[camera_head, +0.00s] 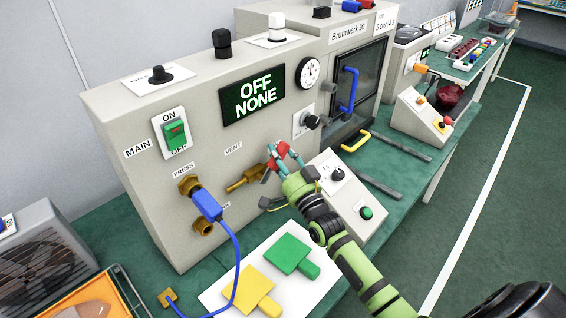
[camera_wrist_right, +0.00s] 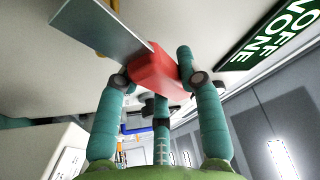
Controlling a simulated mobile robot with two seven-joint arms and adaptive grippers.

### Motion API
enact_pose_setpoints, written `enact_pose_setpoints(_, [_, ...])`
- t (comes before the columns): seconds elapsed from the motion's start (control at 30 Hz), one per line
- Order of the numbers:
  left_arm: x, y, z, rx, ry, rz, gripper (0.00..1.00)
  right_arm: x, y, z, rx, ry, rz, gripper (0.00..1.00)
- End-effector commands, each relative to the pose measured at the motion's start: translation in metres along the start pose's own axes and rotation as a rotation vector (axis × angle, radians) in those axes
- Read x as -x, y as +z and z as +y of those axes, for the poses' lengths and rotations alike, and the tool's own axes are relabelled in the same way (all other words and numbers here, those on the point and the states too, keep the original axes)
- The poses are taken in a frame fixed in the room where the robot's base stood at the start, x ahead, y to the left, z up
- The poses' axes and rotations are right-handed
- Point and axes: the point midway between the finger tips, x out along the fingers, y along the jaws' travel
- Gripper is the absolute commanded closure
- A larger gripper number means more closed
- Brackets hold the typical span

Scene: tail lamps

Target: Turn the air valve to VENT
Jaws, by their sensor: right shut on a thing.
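The air valve has a brass body (camera_head: 246,180) on the front of the grey test cabinet and a red handle (camera_head: 279,150). The VENT label (camera_head: 233,148) is above and left of the valve. My right gripper (camera_head: 277,160) is at the valve, shut on the red handle. In the right wrist view the red handle (camera_wrist_right: 154,68) sits between the two teal fingertips (camera_wrist_right: 158,78), with a flat grey plate (camera_wrist_right: 100,28) running up-left from it. The fingers hide part of the valve. My left gripper is not in view.
The display (camera_head: 254,93) reads OFF NONE. A blue plug (camera_head: 206,204) with a cable sits in a brass socket left of the valve. A white board (camera_head: 268,281) with yellow and green pieces lies below. A grey control box (camera_head: 345,200) stands close to my right gripper.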

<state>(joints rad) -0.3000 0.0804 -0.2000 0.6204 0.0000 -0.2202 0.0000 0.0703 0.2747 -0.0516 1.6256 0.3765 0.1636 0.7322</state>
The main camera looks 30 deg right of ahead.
Motion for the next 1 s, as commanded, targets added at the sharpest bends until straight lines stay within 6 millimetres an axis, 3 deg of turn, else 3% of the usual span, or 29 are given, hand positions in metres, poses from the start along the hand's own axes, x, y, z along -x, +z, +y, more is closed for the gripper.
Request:
enact_pose_setpoints(0.6, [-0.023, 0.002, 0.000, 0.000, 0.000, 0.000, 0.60, 0.003, 0.007, -0.040, 0.522, -0.218, 0.000, 1.00])
enact_pose_setpoints(1.0, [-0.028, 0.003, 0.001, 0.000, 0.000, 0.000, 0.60, 0.006, 0.014, -0.052, 0.711, -0.295, 0.001, 1.00])
